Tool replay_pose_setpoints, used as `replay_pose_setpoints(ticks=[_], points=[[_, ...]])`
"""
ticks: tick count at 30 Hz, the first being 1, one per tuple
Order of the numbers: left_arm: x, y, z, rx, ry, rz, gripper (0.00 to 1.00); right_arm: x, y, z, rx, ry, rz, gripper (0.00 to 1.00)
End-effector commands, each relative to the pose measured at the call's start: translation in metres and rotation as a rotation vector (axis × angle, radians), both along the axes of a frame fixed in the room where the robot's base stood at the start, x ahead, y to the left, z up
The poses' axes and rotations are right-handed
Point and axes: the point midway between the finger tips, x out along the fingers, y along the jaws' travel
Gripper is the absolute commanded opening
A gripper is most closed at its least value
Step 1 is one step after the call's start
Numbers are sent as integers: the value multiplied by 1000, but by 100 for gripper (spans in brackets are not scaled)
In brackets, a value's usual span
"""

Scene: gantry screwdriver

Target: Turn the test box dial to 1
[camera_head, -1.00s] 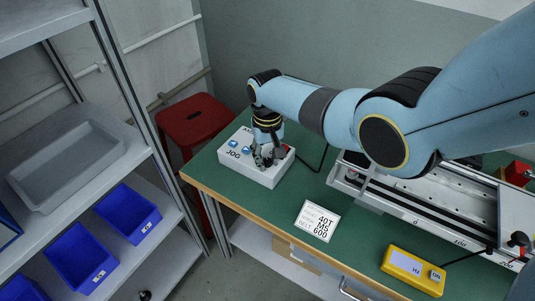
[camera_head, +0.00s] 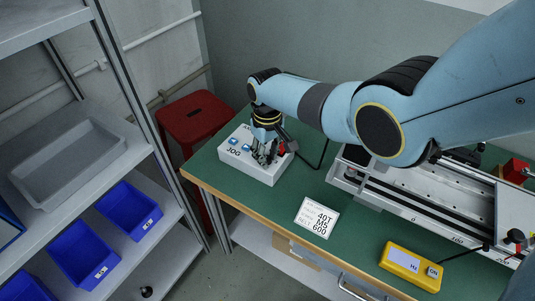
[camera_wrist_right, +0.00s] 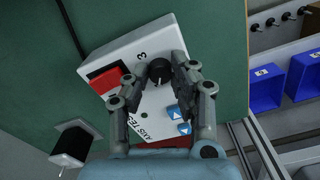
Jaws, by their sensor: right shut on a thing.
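The test box (camera_head: 238,165) is a white box with JOG lettering and blue arrow buttons, at the far left corner of the green bench. In the right wrist view, the test box (camera_wrist_right: 157,103) shows a red square part and a printed 3. Its black dial (camera_wrist_right: 159,72) is between the fingers of my right gripper (camera_head: 268,157), which is shut on it from above. The fingers hide part of the dial's surroundings; I cannot tell which number it points to. My left gripper is not in view.
A gantry rail (camera_head: 400,208) runs along the bench at right. A white card (camera_head: 317,217) and a yellow meter (camera_head: 411,267) lie in front. A red stool (camera_head: 195,122) and a shelf with blue bins (camera_head: 130,211) stand left. Bare bench separates the box and card.

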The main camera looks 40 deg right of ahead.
Motion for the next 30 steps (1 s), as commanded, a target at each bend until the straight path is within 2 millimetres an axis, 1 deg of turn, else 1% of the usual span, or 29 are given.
replay_pose_setpoints(ticks=[2, 3, 8, 9, 16, 20, 25, 29, 30], points=[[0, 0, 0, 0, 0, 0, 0, 1, 1, 1, 1, -4, 0, 0], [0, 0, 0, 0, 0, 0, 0, 1, 1, 1, 1, -4, 0, 25], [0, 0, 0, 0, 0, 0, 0, 1, 1, 1, 1, -2, -1, 46], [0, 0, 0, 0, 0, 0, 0, 1, 1, 1, 1, -2, -1, 47], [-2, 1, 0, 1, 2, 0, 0, 0, 0, 1, 0, -1, -1, 47], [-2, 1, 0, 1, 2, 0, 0, 0, 0, 6, 0, -1, -1, 47], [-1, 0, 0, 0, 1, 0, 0, 0, 0, 27, 0, -4, -1, 47], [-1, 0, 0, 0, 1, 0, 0, 1, 0, 55, 0, -5, 0, 47], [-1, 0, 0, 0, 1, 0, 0, 2, 0, 65, 0, -6, 0, 47]])
